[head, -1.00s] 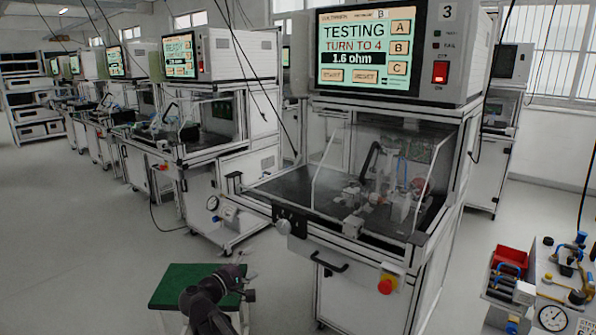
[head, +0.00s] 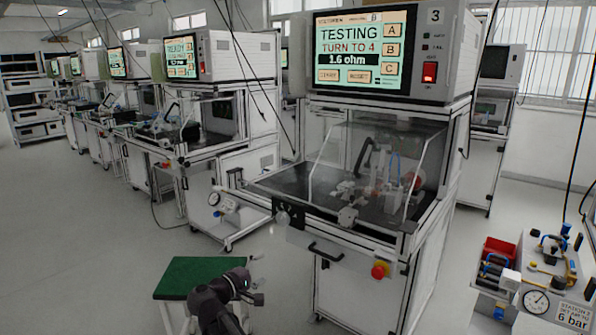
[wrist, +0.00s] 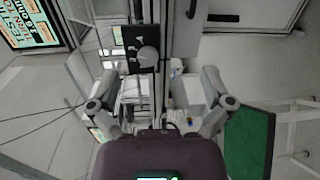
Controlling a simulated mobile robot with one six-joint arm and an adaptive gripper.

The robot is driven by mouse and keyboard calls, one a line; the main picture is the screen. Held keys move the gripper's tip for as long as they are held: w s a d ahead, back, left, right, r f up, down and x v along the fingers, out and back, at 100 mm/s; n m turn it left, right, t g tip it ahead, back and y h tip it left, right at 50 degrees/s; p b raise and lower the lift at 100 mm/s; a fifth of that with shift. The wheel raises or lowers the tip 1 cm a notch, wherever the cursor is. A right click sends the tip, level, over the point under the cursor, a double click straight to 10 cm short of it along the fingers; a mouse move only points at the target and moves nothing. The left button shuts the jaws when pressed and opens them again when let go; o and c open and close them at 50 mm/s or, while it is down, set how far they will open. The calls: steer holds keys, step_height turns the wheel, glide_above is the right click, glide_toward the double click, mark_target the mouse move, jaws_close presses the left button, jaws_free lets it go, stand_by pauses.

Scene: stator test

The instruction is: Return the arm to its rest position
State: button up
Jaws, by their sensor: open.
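My gripper (head: 256,284) is at the bottom of the head view, in front of and above the green-topped stool (head: 185,276). In the wrist view my gripper (wrist: 160,82) has its two fingers spread wide with nothing between them. The test station (head: 345,235) stands beyond my gripper, to the right in the head view, apart from it. Its screen (head: 362,52) reads TESTING, TURN TO 4, 1.6 ohm. Its black selector panel with a pale knob (wrist: 148,55) shows ahead of the fingers in the wrist view; the knob's setting is too small to read.
A red emergency button (head: 379,270) and a black handle (head: 325,251) stick out from the station front. A bench with a gauge (head: 536,301) and a red bin (head: 500,250) is at the lower right. Similar stations line the left. Floor (head: 90,250) at left is clear.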

steer(key=s+d+f+m+g+y, duration=0.25)
steer(key=d+f+g, duration=0.2)
steer(key=d, duration=0.35)
steer(key=s+d+f+m+g+y, duration=0.1)
steer(key=s+d+f+m+g, duration=0.3)
steer(key=d, duration=0.4)
steer(key=s+d+f+m+g+y, duration=0.1)
steer(key=s+d+f+g+y, duration=0.15)
steer(key=d+f, duration=0.45)
steer(key=s+d+f+m+g+y, duration=0.25)
steer(key=s+d+y, duration=0.2)
steer(key=s, duration=0.35)
step_height(320, 180, up, 26)
steer(key=p, duration=2.5)
steer(key=shift+w+r+m+y+p, duration=0.25)
steer(key=shift+m+y+p, duration=0.05)
steer(key=shift+y+p, duration=0.05)
steer(key=shift+a+f+t, duration=0.1)
steer(key=shift+f+t, duration=0.05)
steer(key=shift+t, duration=0.1)
